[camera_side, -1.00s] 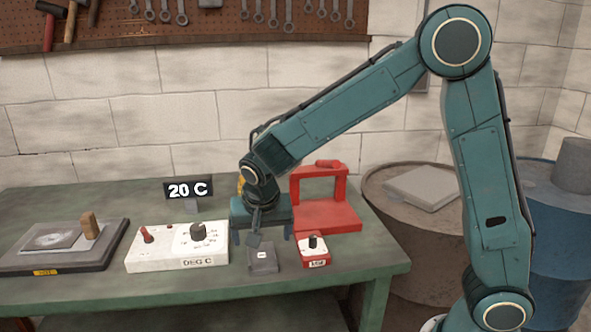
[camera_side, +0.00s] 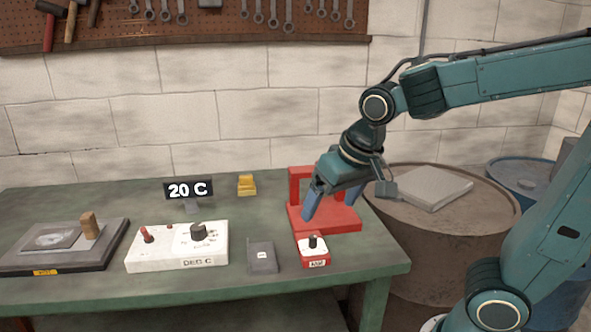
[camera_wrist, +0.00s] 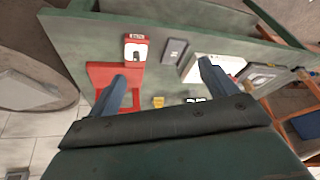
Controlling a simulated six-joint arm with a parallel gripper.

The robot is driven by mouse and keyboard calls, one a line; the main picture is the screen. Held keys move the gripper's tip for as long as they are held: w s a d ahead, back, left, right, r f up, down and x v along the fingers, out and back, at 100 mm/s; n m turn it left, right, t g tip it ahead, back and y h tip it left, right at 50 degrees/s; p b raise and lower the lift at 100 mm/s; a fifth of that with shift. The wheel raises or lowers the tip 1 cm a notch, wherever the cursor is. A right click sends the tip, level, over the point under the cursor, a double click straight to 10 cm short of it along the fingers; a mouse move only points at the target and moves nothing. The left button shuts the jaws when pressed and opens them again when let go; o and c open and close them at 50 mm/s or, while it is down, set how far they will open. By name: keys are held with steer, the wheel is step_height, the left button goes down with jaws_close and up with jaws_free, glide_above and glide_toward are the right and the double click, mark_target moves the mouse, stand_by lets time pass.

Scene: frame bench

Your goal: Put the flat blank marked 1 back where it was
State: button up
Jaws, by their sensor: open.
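A dark grey flat block (camera_side: 262,257) with a small white label lies near the bench's front edge; I cannot read its mark. It also shows in the wrist view (camera_wrist: 174,51). A thin grey plate with a pale round patch (camera_side: 50,238) lies on the dark slab (camera_side: 100,257) at the left. A pale flat slab (camera_side: 432,187) lies on the brown drum. I cannot tell which of these is marked 1. My gripper (camera_side: 333,198) is open and empty, in front of the red frame (camera_side: 325,218); its fingers also show in the wrist view (camera_wrist: 162,72).
A white control box (camera_side: 178,248) with a knob and red lever stands left of the grey block. A small red box (camera_side: 314,254) with a black knob stands to its right. A display (camera_side: 189,190) reads 20 C. A yellow block (camera_side: 247,185) sits behind.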

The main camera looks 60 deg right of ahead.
steer(key=s+r+n+t, duration=0.1)
steer(key=s+n, duration=0.3)
steer(key=s, duration=0.6)
steer(key=shift+s+y, duration=0.3)
steer(key=shift+y, duration=0.1)
stand_by(0.7)
